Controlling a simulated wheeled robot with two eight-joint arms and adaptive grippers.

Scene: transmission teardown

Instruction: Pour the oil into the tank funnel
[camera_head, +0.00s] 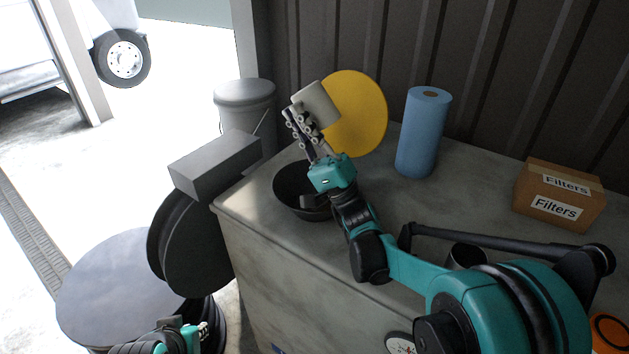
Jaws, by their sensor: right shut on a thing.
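My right gripper (304,128) is raised over the bench's left end, its fingers shut on a pale grey block-like part (316,104). A round yellow disc (360,112) shows right behind this part; I cannot tell whether the two are joined. A black bowl (290,197) sits on the bench below, partly hidden by my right arm. My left gripper (200,336) is at the bottom edge, near a dark round vessel; its opening is unclear. I cannot make out which thing is the tank funnel, and no oil is clearly visible.
Left of the bench (262,250) are a large round grey top (110,285), a tilted dark disc (200,250), a grey box shape (215,162) and a lidded grey bin (245,100). A blue paper roll (422,135) and a Filters box (558,195) stand on the bench.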

